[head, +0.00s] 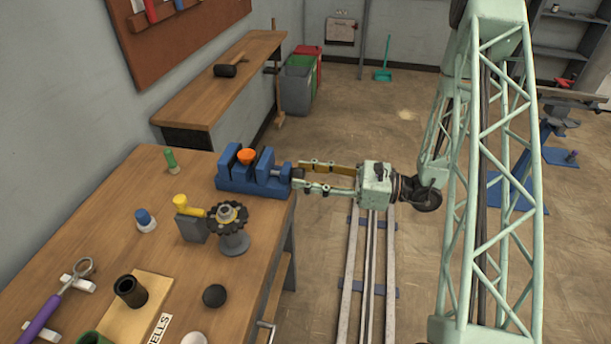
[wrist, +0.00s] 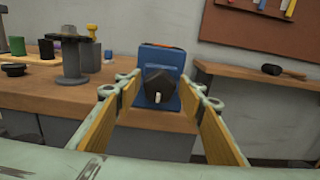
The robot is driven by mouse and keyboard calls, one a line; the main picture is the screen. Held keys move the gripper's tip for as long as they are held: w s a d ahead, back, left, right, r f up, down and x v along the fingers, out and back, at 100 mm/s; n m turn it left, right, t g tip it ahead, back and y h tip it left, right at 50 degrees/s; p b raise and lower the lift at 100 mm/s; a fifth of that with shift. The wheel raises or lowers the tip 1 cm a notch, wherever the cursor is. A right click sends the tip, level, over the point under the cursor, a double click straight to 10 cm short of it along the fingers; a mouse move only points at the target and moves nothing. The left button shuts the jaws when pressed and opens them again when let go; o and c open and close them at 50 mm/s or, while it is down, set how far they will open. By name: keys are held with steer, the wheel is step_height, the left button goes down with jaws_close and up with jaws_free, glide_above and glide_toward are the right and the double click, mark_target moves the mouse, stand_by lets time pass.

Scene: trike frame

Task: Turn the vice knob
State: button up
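The blue vice (head: 252,177) stands at the right edge of the workbench, with an orange object (head: 246,156) between its jaws. Its dark knob (head: 298,173) is on the end facing my gripper. My gripper (head: 304,176) reaches in from the right at knob height. In the wrist view my gripper (wrist: 161,88) has its yellow-padded fingers apart, one on each side of the knob, with visible gaps. I cannot tell whether the fingertips reach past it.
A second bench (head: 225,95) with a hammer (head: 230,69) is behind. Floor rails (head: 368,265) run beside the workbench.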

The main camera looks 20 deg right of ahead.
steer(key=c, duration=0.5)
steer(key=shift+c, duration=0.2)
steer(key=shift+r+m+p, duration=0.1)
steer(key=shift+m+p, duration=0.2)
steer(key=shift+p, duration=0.1)
steer(key=m+p, duration=0.2)
steer(key=p, duration=0.1)
steer(key=shift+w+m, duration=0.1)
steer(key=shift+m, duration=0.2)
steer(key=m+p, duration=0.4)
steer(key=m, duration=0.1)
steer(key=shift+w+d+p, duration=0.1)
steer(key=shift+p, duration=0.25)
steer(key=shift+f+m+p, duration=0.2)
steer(key=shift+m+p, duration=1.3)
steer(key=shift+m, duration=0.9)
steer(key=shift+f+m+p, duration=0.15)
steer(key=shift+m+p, duration=1.35)
steer(key=shift+m, duration=0.9)
